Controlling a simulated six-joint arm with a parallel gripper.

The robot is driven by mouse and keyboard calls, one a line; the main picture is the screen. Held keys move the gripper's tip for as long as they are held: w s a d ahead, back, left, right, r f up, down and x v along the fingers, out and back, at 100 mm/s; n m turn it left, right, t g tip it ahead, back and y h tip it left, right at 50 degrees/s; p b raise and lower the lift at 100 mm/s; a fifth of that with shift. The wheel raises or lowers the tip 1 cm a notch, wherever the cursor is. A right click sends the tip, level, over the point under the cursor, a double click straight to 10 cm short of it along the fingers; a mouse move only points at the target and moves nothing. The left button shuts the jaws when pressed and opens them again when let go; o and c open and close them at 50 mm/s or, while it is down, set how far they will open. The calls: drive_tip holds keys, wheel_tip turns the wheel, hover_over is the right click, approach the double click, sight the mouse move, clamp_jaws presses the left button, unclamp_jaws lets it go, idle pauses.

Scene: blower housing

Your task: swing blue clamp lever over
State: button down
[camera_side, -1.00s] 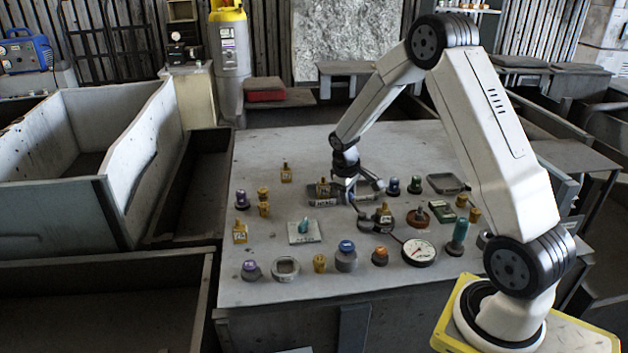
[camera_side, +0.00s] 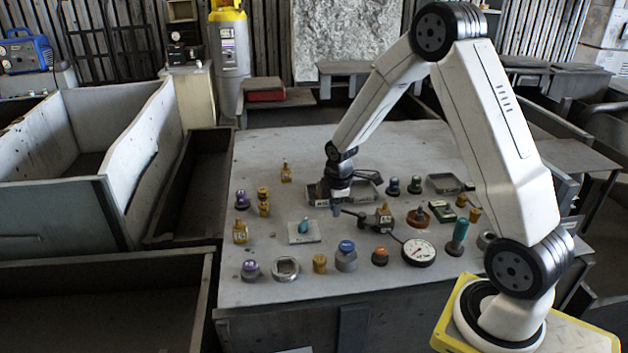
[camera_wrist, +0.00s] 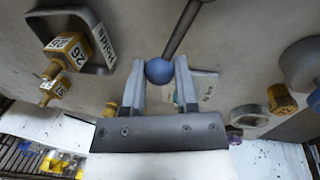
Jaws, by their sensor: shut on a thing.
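The blue ball knob (camera_wrist: 159,71) of the clamp lever sits between my two fingertips in the wrist view. Its dark rod (camera_wrist: 182,28) runs from the knob up and right out of the picture. My gripper (camera_wrist: 160,75) is shut on the knob. In the side view my gripper (camera_side: 337,207) is low over the middle of the table, left of the dark clamp base (camera_side: 370,221). The lever (camera_side: 351,212) reaches from that base leftward to my fingertips and looks close to flat. The knob is small and dark in the side view.
A dial gauge (camera_side: 419,252), a blue-topped grey part (camera_side: 346,256) and a plate with a teal piece (camera_side: 304,232) stand nearby.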

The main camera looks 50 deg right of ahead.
drive_tip(key=shift+s+a+n+y, duration=0.15)
drive_tip(key=shift+s+a+n, duration=0.3)
drive_tip(key=shift+n, duration=0.5)
drive_tip(key=shift+s+a+n+y, duration=0.2)
drive_tip(key=shift+a+n, duration=0.35)
drive_tip(key=shift+n, duration=0.4)
drive_tip(key=shift+c, duration=1.9)
unclamp_jaws()
drive_tip(key=shift+r, duration=0.1)
wheel_tip(320, 180, up, 8)
drive_tip(key=s, duration=0.1)
drive_tip(key=shift+s+a+f, duration=0.25)
drive_tip(key=shift+a, duration=0.05)
